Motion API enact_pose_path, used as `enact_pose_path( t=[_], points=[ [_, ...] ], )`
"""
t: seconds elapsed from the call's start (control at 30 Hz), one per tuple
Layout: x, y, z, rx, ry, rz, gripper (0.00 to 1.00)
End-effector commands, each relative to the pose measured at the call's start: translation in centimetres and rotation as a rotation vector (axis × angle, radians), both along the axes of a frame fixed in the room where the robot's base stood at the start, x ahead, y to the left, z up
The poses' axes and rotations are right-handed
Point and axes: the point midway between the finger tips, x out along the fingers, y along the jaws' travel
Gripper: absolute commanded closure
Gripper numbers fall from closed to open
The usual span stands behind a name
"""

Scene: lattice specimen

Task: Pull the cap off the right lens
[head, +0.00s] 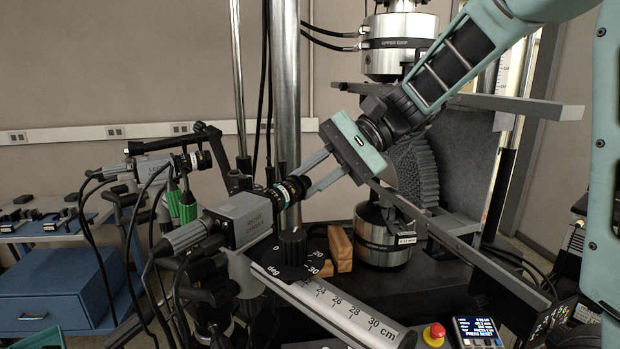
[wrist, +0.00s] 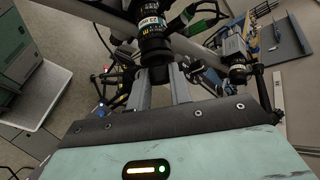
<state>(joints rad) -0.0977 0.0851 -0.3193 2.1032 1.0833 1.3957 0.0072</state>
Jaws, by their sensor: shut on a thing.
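The right camera (head: 243,217) is a grey box with its lens (head: 279,194) pointing up and right toward my gripper. The lens also shows in the wrist view (wrist: 153,42) as a dark ringed barrel. My gripper (head: 309,181) is at the lens front, its two pale fingers on either side of the dark cap. In the wrist view, my gripper (wrist: 161,76) is shut on the cap (wrist: 160,75), which appears to sit against the lens front.
The left camera (head: 158,171) stands behind at left with cables around it. A graduated rail (head: 335,308) with a degree knob (head: 293,246) lies below the right camera. The lower grip (head: 383,240) and lattice specimen (head: 415,170) stand close behind my gripper.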

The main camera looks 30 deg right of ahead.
Motion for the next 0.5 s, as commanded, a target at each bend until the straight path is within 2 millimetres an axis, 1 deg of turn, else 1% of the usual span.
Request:
enact_pose_path(
  t=[0.5],
  points=[
    [0.31,-0.5,-0.03,-0.001,0.0,0.001,1.0]
  ],
)
